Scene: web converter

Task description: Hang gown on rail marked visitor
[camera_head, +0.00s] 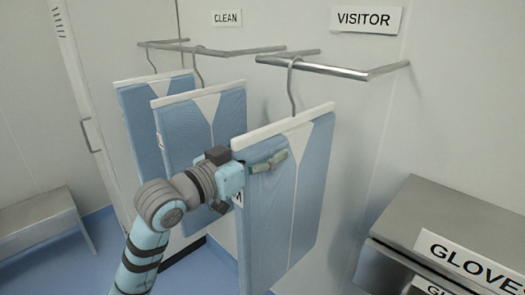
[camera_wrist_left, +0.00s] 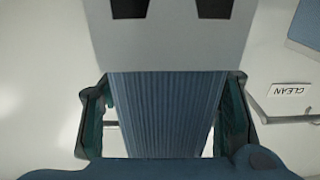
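A blue gown (camera_head: 315,190) with a white hanger bar and grey hook (camera_head: 291,90) is below the rail marked visitor (camera_head: 335,71). The hook's top curves over the rail near its left end; I cannot tell if it bears weight. The VISITOR sign (camera_head: 366,19) is on the wall above. My left gripper (camera_head: 266,163) is at the gown's upper left edge, one finger across its front. My right gripper is out of view.
Two more blue gowns (camera_head: 140,110) (camera_head: 225,108) hang on the rail under the CLEAN sign (camera_head: 227,18), left of and behind the held gown. A metal glove dispenser (camera_head: 450,215) stands at the right. A bench (camera_head: 40,215) is far left.

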